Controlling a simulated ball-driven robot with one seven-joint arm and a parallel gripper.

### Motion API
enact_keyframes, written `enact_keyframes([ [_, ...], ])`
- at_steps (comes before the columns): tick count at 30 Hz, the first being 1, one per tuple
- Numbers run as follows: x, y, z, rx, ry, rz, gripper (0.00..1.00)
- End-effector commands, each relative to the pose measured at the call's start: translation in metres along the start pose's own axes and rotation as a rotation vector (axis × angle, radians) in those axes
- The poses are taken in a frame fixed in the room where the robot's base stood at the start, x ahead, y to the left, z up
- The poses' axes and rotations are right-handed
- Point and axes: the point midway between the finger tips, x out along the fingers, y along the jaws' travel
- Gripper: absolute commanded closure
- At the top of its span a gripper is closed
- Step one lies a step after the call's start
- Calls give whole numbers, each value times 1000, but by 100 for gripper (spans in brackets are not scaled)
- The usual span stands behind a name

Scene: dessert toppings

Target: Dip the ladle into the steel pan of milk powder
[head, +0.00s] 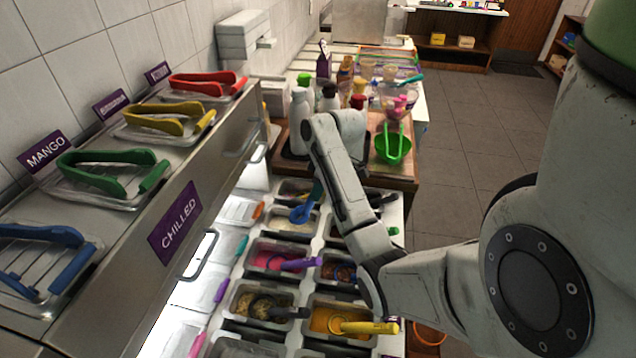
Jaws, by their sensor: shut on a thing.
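A steel pan (270,229) of pale, whitish powder sits in the row of topping pans below the chilled shelf. A blue ladle (301,214) has its bowl low over this pan, with its handle rising toward my arm. I cannot tell whether the bowl touches the powder. My gripper (320,184) is at the upper end of the blue handle, shut on it. My arm's link hides most of the gripper and the right side of the pan.
Nearby pans hold pink topping (262,260), orange topping (322,318) and other toppings, several with ladles. Bottles (299,118) and a green bowl (394,146) stand on the wooden board behind. The steel shelf with colored tongs (115,170) rises at left.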

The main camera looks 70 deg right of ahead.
Motion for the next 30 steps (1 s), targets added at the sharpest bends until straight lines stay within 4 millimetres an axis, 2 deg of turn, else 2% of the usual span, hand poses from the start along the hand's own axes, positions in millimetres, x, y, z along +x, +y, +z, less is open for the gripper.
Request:
enact_keyframes([
  [27, 56, -1, 17, 1, -1, -2, 100],
  [30, 58, 0, 11, -2, 0, -1, 100],
])
